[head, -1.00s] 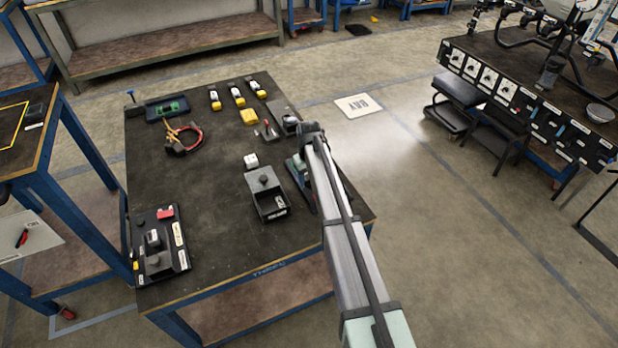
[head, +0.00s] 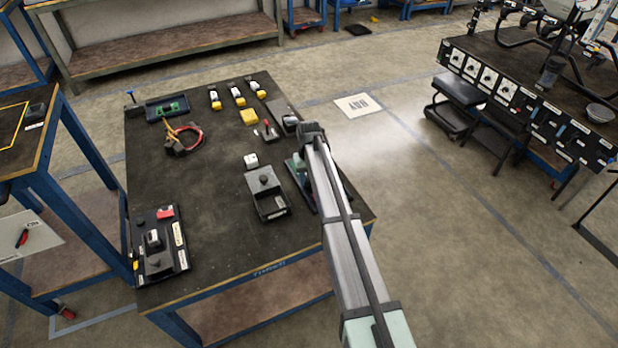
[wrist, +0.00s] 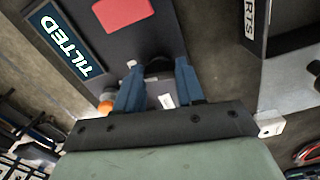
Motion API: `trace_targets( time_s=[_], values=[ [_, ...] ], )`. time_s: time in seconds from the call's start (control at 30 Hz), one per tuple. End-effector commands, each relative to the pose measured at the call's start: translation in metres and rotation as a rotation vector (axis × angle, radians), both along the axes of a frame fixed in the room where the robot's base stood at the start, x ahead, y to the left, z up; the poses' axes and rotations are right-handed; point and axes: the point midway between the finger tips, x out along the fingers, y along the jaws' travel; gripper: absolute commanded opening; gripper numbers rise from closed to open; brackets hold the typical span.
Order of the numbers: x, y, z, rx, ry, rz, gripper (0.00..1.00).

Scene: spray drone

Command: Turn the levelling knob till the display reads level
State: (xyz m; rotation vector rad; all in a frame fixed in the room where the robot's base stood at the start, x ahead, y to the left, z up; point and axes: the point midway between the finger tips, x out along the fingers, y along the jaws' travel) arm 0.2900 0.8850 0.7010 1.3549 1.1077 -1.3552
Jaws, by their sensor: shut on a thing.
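The display (wrist: 65,38) is at the upper left in the wrist view and reads "TILTED". It sits on a dark unit (wrist: 130,45) with a red patch on top. My gripper (wrist: 160,82) points down at this unit, its two blue fingers shut on the levelling knob (wrist: 158,72). The knob is mostly hidden between the fingers; a small white mark (wrist: 166,100) shows there.
A dark parts tray (head: 273,207) stands left of the unit; its lettered wall shows in the wrist view (wrist: 249,22). An orange round part (wrist: 105,106) is near the left finger. Yellow-and-white items (head: 238,97) stand at the bench's back. The bench middle (head: 205,190) is clear.

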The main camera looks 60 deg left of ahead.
Motion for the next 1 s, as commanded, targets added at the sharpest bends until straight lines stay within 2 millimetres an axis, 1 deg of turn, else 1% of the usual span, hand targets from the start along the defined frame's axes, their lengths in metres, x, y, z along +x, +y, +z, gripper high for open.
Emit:
trace_targets(
  time_s=[0.2, 0.43, 0.7, 1.0],
  values=[
    [0.0001, 0.0002, 0.0003, 0.0, 0.0, -0.147, 0.08],
    [0.0001, 0.0002, 0.0003, 0.0, 0.0, -0.26, 0.08],
    [0.0001, 0.0002, 0.0004, 0.0, 0.0, -0.315, 0.08],
    [0.0001, 0.0002, 0.0004, 0.0, 0.0, -0.318, 0.08]
  ],
)
